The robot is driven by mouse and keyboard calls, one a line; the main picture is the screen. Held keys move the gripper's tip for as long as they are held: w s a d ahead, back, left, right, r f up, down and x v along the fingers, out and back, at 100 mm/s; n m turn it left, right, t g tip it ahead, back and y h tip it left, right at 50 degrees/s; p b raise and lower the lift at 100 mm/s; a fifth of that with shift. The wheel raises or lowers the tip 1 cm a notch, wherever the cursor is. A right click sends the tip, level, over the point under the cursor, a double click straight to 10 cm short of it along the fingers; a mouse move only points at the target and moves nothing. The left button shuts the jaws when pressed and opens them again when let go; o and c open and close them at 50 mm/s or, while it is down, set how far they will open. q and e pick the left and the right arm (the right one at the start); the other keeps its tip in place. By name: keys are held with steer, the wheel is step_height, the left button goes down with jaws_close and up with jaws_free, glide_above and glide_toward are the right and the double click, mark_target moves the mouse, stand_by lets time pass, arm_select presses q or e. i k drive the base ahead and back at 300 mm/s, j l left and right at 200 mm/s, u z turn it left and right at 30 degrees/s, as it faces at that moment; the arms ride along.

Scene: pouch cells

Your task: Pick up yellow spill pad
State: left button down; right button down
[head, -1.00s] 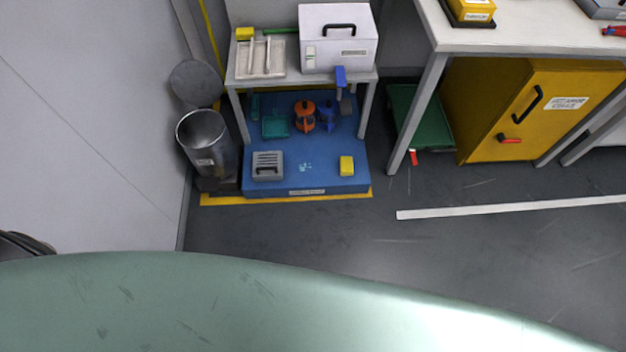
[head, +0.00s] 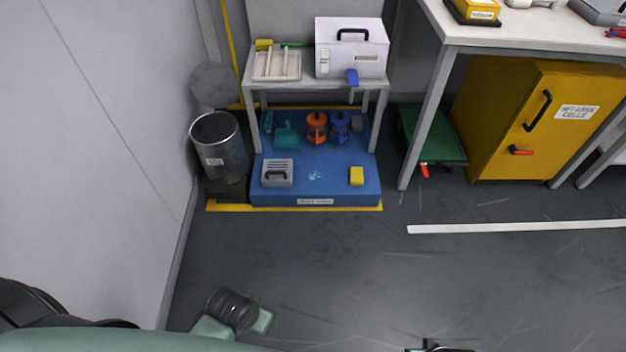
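A small yellow block (head: 356,176), which looks like the spill pad, lies on the front right of a low blue platform (head: 330,192). Another small yellow item (head: 263,45) sits at the back left of the small table above. My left arm shows at the bottom left, but its gripper is not visible. A dark piece, perhaps of my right gripper (head: 440,347), just shows at the bottom edge, too cut off to tell its state. Both are well short of the platform.
A grey case (head: 277,173), a teal dustpan (head: 287,137), and orange (head: 317,128) and blue (head: 339,128) items share the platform. A metal bin (head: 220,148) stands left, a yellow cabinet (head: 500,120) right.

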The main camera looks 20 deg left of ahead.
mark_target(357, 179)
steer(key=i+j+z, duration=0.15)
steer(key=i, duration=0.25)
steer(key=i+j+z, duration=0.2)
steer(key=i, duration=0.25)
